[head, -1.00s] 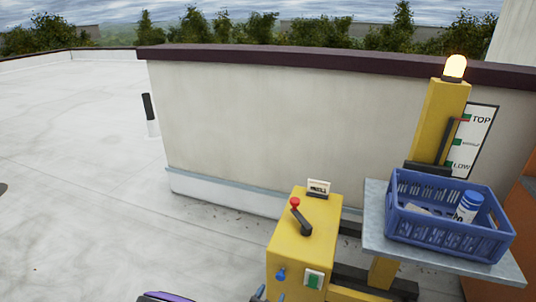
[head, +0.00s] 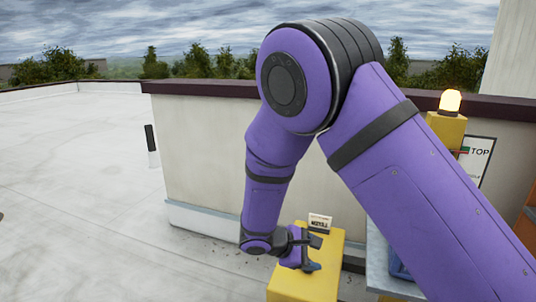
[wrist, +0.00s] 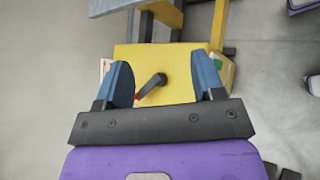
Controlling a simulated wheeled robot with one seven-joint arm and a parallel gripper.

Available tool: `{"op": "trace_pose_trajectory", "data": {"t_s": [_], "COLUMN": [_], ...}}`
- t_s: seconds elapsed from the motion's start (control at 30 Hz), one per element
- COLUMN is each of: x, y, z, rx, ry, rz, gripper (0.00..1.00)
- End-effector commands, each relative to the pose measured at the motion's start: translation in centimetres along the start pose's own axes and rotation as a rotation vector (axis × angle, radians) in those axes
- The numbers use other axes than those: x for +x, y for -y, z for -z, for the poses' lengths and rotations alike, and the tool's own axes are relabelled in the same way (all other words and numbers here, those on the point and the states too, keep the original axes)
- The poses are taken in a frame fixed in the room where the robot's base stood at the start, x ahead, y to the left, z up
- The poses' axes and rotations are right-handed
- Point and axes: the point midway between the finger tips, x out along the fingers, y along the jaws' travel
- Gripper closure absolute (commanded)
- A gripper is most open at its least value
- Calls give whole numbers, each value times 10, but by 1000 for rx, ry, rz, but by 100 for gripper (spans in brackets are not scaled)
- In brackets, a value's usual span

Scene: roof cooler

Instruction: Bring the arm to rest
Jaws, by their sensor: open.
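My gripper (head: 312,252) hangs over the top of the yellow control box (head: 330,283), with my purple arm arching in front of the head view. In the wrist view my gripper (wrist: 167,85) is open, its two blue fingers apart with nothing held between them. The yellow box (wrist: 180,62) lies beyond the fingers, with its dark lever (wrist: 151,86) showing between them. A bit of the lever's red knob (wrist: 137,96) shows beside the left finger. In the head view the lever is hidden by my gripper.
A small white sign (head: 320,222) stands at the box's back edge. The lift's grey platform (head: 381,262) and blue crate (head: 399,268) are mostly hidden behind my arm. An amber lamp (head: 450,102) glows on the yellow post (head: 446,128).

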Motion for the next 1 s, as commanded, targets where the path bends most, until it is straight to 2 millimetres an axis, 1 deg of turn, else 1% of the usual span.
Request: {"op": "trace_pose_trajectory", "data": {"t_s": [0.03, 0.2, 0.47, 0.6, 0.77, 0.8, 1.0], "x": [-2, -6, -12, -16, -21, -22, -31], "y": [-9, -25, -38, -39, -36, -34, -21], "z": [-18, -71, -152, -195, -242, -253, -306], "rx": [44, 176, 383, 495, 624, 657, 819], "ry": [-18, -75, -172, -227, -295, -312, -402], "rz": [41, 173, 352, 435, 519, 537, 619], "gripper": [38, 38, 38, 38, 38, 38, 38]}}
